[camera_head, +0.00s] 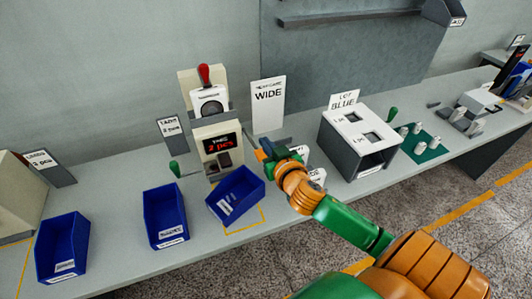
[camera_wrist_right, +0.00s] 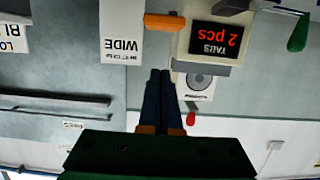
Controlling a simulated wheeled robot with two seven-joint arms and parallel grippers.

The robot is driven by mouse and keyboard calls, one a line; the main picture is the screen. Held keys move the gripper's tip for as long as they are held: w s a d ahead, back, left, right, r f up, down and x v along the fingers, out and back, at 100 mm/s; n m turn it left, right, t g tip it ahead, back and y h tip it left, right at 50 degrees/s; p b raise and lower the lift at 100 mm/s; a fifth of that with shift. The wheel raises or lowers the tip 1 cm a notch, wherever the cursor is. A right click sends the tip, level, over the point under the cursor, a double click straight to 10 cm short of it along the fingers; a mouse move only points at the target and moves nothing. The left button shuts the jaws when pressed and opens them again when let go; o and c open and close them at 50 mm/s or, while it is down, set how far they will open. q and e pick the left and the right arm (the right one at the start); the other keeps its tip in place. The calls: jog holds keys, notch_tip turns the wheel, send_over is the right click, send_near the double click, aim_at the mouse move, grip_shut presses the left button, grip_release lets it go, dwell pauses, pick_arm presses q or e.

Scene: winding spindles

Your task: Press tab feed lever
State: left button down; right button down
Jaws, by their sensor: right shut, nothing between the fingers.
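The tab dispenser (camera_head: 216,132) is a pale box with a dark display reading "TABS 2 pcs", and it also shows in the right wrist view (camera_wrist_right: 181,48). In the wrist view an orange bar (camera_wrist_right: 165,21) sticks out at the side of this box; it looks like the lever. My right gripper (camera_head: 263,153) is just right of the box in the head view. Its dark blue fingers (camera_wrist_right: 160,76) are shut and empty, pointing toward the space between the box and the WIDE sign. I cannot tell whether they touch the orange bar. My left gripper is not in view.
A red-knobbed device (camera_head: 204,76) stands behind the dispenser, and a green knob (camera_head: 174,168) is at its left. Blue bins (camera_head: 165,222) line the front. The WIDE sign (camera_head: 268,108) and a grey box with square openings (camera_head: 359,126) stand to the right.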

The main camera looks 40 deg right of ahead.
jog(key=shift+w+f+b, duration=0.1)
jog(key=shift+f+b, duration=0.25)
jog(key=shift+f, duration=1.75)
